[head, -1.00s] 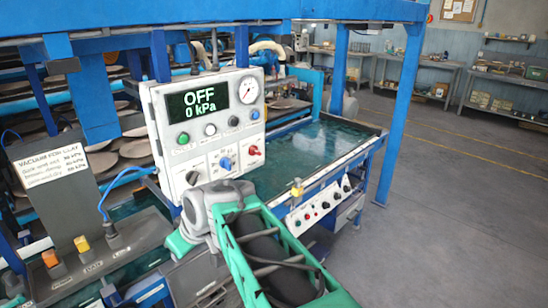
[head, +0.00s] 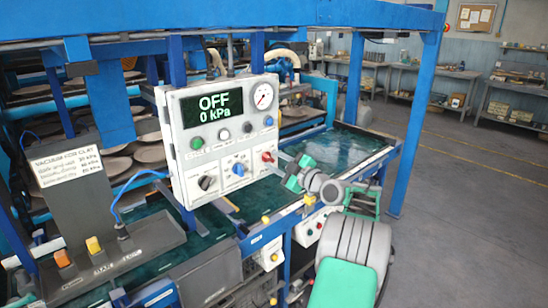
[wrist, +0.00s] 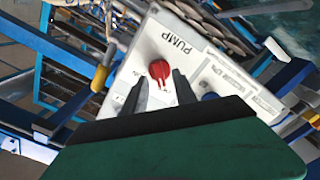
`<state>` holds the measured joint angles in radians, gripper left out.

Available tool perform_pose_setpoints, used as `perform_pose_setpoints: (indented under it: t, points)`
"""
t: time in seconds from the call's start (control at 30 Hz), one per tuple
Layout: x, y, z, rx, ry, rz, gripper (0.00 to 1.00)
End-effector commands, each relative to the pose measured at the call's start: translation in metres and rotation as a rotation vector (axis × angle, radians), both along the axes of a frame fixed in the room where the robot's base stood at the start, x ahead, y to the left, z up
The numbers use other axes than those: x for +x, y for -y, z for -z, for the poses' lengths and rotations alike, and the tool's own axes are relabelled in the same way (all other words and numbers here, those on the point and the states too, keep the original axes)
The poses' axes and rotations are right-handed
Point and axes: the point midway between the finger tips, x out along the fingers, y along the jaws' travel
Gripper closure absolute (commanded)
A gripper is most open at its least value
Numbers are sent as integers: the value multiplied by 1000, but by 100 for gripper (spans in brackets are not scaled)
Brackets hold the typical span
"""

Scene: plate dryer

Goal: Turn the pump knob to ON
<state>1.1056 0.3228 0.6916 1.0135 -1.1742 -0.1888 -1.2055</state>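The control panel (head: 212,160) is a pale box whose display (head: 211,107) reads OFF and 0 kPa. The red pump knob (head: 268,156) is at its lower right. In the wrist view the red knob (wrist: 160,70) sits below the word PUMP, which appears upside down. My gripper (wrist: 162,86) is open, with its two dark fingers apart and their tips close to the knob, one toward each side. Whether they touch it I cannot tell. In the head view my gripper (head: 284,160) reaches the knob from the right.
A blue knob (head: 239,169) and a black knob (head: 206,182) sit left of the red one. Several buttons line the panel above them. A pressure gauge (head: 262,96) is at the top right. A yellow-tipped lever (wrist: 101,76) shows in the wrist view. Open floor lies to the right.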

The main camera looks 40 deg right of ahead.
Motion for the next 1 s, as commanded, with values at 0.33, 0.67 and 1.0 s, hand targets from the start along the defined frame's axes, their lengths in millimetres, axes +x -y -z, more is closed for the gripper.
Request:
perform_pose_setpoints:
  t: [0.33, 0.67, 1.0]
  points:
    - [8, -1, 0, 1, 0, 0, 68]
    - [8, -1, 0, 1, -1, -1, 95]
    - [8, -1, 0, 1, -1, -1, 100]
